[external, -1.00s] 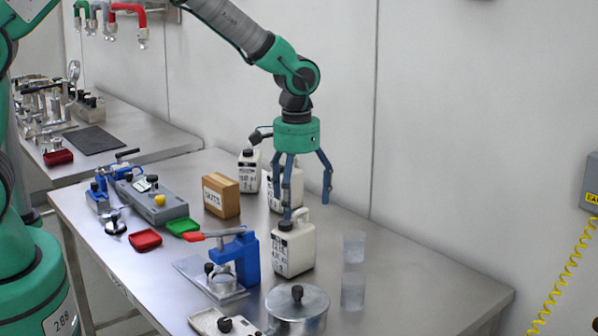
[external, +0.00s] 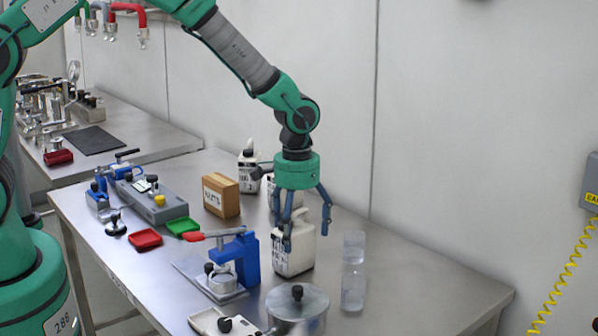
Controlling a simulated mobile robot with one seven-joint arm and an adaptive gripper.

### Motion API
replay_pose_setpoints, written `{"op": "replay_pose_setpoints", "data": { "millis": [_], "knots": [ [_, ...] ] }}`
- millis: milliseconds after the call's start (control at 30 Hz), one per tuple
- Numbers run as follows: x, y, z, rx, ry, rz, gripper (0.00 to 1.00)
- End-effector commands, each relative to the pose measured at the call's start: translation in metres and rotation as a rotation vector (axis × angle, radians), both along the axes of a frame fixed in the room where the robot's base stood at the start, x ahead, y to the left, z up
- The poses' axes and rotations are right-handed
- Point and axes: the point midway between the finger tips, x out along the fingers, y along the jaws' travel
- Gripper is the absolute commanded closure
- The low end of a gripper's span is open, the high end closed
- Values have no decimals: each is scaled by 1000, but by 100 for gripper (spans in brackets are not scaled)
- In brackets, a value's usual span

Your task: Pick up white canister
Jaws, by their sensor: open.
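Several white canisters with dark labels stand on the steel table. The nearest white canister (external: 295,259) is upright, right of the blue press. Another white canister (external: 249,172) stands farther back beside the wooden box. A third, between them, is mostly hidden behind my gripper. My gripper (external: 306,240) points down with its fingers spread open. Its fingers are at the top of the nearest canister, in front of it in the picture. The canister's handle and cap are partly covered by the fingers. I cannot tell whether any finger touches it.
A blue press (external: 240,262) with a red lever stands left of the nearest canister. Two clear beakers (external: 353,290) stand to its right. A lidded metal pot (external: 297,306) is in front. The wooden box (external: 221,195) is behind. The table's right end is clear.

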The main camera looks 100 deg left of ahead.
Motion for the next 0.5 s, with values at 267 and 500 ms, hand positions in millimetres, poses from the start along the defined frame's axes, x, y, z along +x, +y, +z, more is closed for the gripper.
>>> {"op": "replay_pose_setpoints", "data": {
  "millis": [267, 500],
  "knots": [
    [0, 1, -14, -1, 2, 0, 9],
    [1, 2, -42, -1, 2, 0, 9]
  ]
}}
